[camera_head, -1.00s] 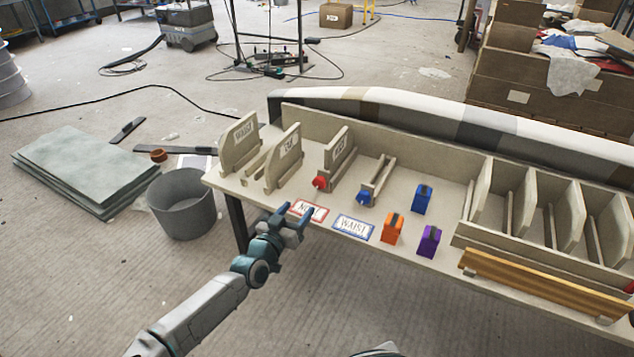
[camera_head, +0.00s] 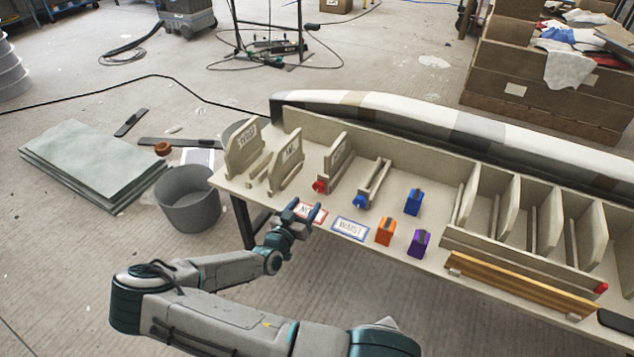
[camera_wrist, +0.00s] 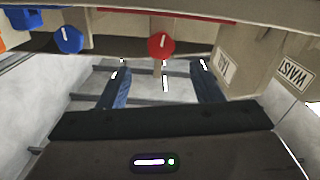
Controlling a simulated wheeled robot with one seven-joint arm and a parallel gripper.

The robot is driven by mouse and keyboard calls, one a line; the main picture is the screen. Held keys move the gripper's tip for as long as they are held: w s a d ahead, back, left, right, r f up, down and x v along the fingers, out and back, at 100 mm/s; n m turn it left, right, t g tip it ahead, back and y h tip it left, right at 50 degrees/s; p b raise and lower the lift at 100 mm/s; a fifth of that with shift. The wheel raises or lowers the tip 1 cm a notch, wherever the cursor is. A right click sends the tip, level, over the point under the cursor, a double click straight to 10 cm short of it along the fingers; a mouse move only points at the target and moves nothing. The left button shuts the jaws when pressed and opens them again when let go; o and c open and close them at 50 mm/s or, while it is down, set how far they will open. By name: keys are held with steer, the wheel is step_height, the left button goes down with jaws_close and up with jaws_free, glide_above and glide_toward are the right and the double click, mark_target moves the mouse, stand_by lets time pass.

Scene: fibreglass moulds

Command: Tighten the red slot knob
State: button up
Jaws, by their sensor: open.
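The red slot knob (camera_head: 319,187) is on the front end of a slot fixture (camera_head: 337,163) on the bench. In the wrist view the red knob (camera_wrist: 161,45) is near the top centre, with a pale line across its face. My gripper (camera_head: 305,210) is open and empty, its fingers over the red-bordered card (camera_head: 310,214), in front of the knob. In the wrist view my gripper (camera_wrist: 161,78) has its two fingers apart, left and right of the knob's line. The knob appears beyond the fingertips, with no visible contact.
A blue knob (camera_head: 359,202) is on the neighbouring fixture to the right. A blue-bordered card (camera_head: 350,229), an orange block (camera_head: 385,231), a purple block (camera_head: 419,243) and a blue block (camera_head: 413,202) lie further right. Labelled upright boards (camera_head: 242,150) stand left. A grey bucket (camera_head: 188,198) stands on the floor.

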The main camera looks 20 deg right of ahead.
mark_target(318, 188)
steer(key=shift+w+d+r+p, duration=0.25)
steer(key=shift+d+r+p, duration=0.05)
steer(key=shift+d+p, duration=0.05)
steer(key=x, duration=0.4)
steer(key=b+x, duration=0.1)
steer(key=x, duration=0.3)
steer(key=shift+w+f, duration=0.15)
steer(key=shift+f, duration=0.1)
steer(key=c, duration=1)
